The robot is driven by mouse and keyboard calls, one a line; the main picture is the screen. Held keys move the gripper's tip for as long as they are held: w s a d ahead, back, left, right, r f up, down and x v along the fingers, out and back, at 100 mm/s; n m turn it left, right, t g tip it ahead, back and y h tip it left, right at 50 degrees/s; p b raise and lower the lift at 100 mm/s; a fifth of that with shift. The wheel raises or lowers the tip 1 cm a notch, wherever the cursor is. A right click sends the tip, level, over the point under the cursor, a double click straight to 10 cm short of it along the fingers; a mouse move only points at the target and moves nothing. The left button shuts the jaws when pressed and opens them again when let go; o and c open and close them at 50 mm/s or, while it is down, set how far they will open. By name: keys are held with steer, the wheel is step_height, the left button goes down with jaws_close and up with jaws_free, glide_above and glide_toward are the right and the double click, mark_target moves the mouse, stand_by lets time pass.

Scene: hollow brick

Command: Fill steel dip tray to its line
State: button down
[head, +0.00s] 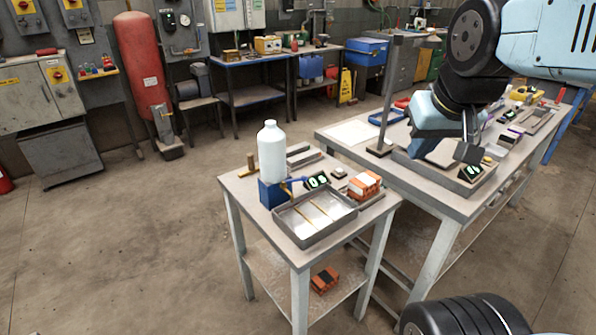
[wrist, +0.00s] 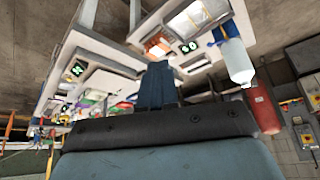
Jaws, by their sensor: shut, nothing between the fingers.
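The steel dip tray (head: 337,222) lies on the small table, with two thin brass-coloured rods across it; its liquid level and line cannot be read. A white bottle (head: 272,152) stands upright in a blue holder (head: 270,193) at the tray's back left corner. A blue lever-like part reaches from the holder towards the tray. The wrist view shows the tray (wrist: 190,22) and bottle (wrist: 237,62) upside down. My gripper (head: 468,154) is shut and empty above the larger bench, right of the tray and well apart from it.
A small green-lit display (head: 316,180) stands behind the tray. An orange brick (head: 366,184) sits on a grey tray to its right. The larger bench (head: 440,201) carries trays, another display (head: 470,172) and a grey post (head: 388,100). Floor at left is clear.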

steer(key=w+a+f+n+g, duration=0.1)
steer(key=w+a+f, duration=0.25)
steer(key=w, duration=0.25)
steer(key=w+a+f, duration=0.2)
steer(key=w+a, duration=0.2)
steer(key=w, duration=0.2)
steer(key=n+g, duration=0.1)
glide_toward(301, 178)
steer(key=s+f, duration=0.3)
steer(key=f, duration=0.3)
steer(key=shift+w+a+f+y, duration=0.1)
steer(key=shift+w+f+y, duration=0.1)
steer(key=shift+w, duration=0.4)
steer(key=shift+w+a+f+y, duration=0.1)
steer(key=shift+w+f+y, duration=0.1)
steer(key=shift+w, duration=0.45)
steer(key=shift+w+a, duration=0.1)
steer(key=shift+w, duration=0.45)
